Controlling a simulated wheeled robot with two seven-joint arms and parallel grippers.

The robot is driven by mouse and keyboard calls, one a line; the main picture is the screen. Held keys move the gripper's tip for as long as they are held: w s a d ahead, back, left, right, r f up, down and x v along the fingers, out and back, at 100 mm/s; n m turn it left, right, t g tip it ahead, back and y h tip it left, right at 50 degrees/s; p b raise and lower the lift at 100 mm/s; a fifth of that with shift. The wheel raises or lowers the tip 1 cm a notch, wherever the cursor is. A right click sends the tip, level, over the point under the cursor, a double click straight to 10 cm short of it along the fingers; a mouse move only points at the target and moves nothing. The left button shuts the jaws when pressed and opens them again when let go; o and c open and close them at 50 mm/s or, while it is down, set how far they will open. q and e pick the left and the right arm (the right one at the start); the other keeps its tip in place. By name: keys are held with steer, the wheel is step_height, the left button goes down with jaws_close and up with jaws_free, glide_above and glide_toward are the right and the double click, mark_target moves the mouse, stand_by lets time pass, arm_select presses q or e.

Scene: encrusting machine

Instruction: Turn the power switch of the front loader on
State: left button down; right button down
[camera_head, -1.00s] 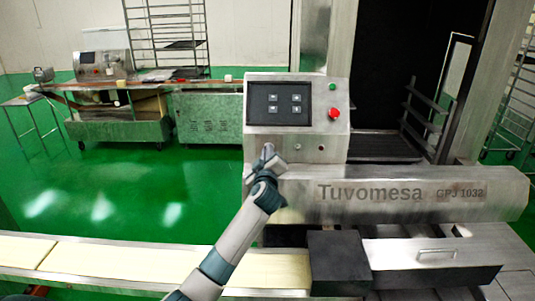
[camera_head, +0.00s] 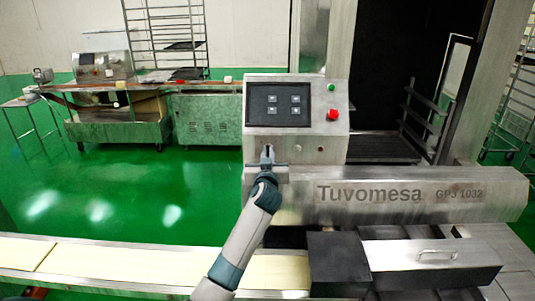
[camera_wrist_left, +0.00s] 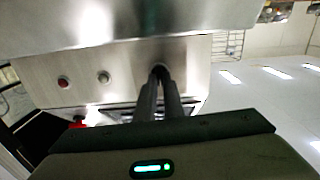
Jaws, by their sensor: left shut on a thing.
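The front loader (camera_head: 400,200) is the steel machine lettered "Tuvomesa GPJ 1032". Its control box (camera_head: 325,148) carries a dark screen with several keys, a green button (camera_head: 332,87) and a red button (camera_head: 333,114). My left gripper (camera_head: 267,153) is at the lower left of the box front. In the left wrist view its two fingers (camera_wrist_left: 161,82) are nearly together and shut on the small power switch (camera_wrist_left: 160,69). The fingers hide most of the switch, so its on or off setting cannot be told. My right gripper is in neither view.
A conveyor with pale slabs (camera_head: 100,256) runs along the front left. A black block (camera_head: 338,258) and a drawer-like part with a handle (camera_head: 435,254) are below the loader. Green floor (camera_head: 140,185) is clear at left; other machines and racks stand behind.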

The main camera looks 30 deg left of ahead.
arm_select(q)
steer(key=m+p, duration=0.1)
steer(key=m, duration=0.4)
steer(key=shift+w+d+m, duration=0.1)
steer(key=shift+m, duration=0.2)
steer(key=shift+d+f+m+p, duration=0.15)
steer(key=shift+m+p, duration=0.6)
steer(key=shift+m, duration=1.25)
steer(key=c, duration=1.9)
jaws_free()
steer(key=shift+o, duration=0.2)
steer(key=b+v, duration=0.4)
steer(key=v, duration=1.3)
steer(key=shift+d, duration=0.15)
